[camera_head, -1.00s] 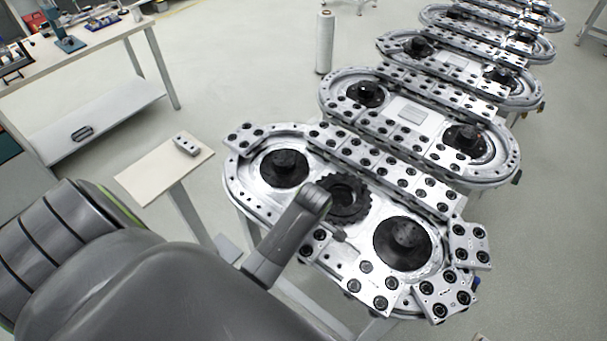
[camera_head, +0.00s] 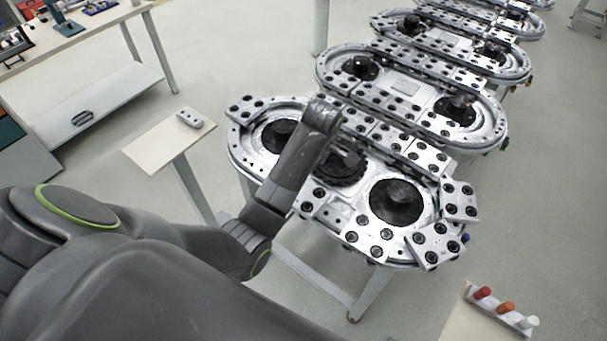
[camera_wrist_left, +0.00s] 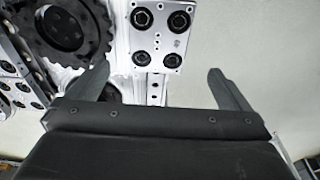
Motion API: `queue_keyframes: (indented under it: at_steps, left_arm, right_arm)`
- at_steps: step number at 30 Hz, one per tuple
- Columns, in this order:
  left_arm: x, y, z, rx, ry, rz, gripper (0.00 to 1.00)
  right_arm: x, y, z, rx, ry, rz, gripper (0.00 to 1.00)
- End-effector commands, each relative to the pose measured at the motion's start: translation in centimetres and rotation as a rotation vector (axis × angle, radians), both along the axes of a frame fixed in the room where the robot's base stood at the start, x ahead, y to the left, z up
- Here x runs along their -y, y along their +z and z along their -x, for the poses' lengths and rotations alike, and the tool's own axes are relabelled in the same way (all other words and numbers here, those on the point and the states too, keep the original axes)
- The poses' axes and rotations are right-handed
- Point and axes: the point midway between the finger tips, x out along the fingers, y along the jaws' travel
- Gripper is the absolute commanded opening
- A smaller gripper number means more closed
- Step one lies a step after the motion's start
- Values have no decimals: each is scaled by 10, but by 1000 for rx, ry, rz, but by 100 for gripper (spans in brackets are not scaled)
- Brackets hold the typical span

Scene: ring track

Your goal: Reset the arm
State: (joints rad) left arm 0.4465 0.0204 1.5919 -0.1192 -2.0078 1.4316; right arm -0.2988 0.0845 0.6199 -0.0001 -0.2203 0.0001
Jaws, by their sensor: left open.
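My left arm (camera_head: 290,165) comes in from the left and reaches over the nearest ring track (camera_head: 243,152) in the head view. Its gripper cannot be made out there. In the left wrist view my left gripper (camera_wrist_left: 159,72) is open, with its two dark fingers spread and nothing between them. Beyond the fingers lie a silver carriage plate with black round caps (camera_wrist_left: 160,38) and a black toothed gear (camera_wrist_left: 65,25). The same gear shows partly behind the arm in the head view (camera_head: 342,172). My right gripper is not in view.
More ring tracks (camera_head: 408,88) run away to the back right. A small stand (camera_head: 150,145) with a grey block (camera_head: 190,118) is left of the nearest track. A workbench (camera_head: 95,30) is at the back left. A holder with coloured pegs (camera_head: 505,312) is at the lower right.

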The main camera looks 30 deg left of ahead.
Motion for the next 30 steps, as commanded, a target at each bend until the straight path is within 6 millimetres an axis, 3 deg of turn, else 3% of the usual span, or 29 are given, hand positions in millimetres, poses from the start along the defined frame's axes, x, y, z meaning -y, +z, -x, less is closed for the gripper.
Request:
queue_keyframes:
  at_steps: [15,19,23,30]
  left_arm:
    - [0,0,0,0,-1,0,100]
    - [-5,-8,9,0,-36,2,100]
    - [-18,-26,38,8,-160,3,100]
    - [-47,-54,121,41,-524,-29,100]
  right_arm:
    - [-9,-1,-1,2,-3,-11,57]
    - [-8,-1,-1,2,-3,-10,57]
    - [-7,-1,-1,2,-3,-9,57]
    - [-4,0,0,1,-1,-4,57]
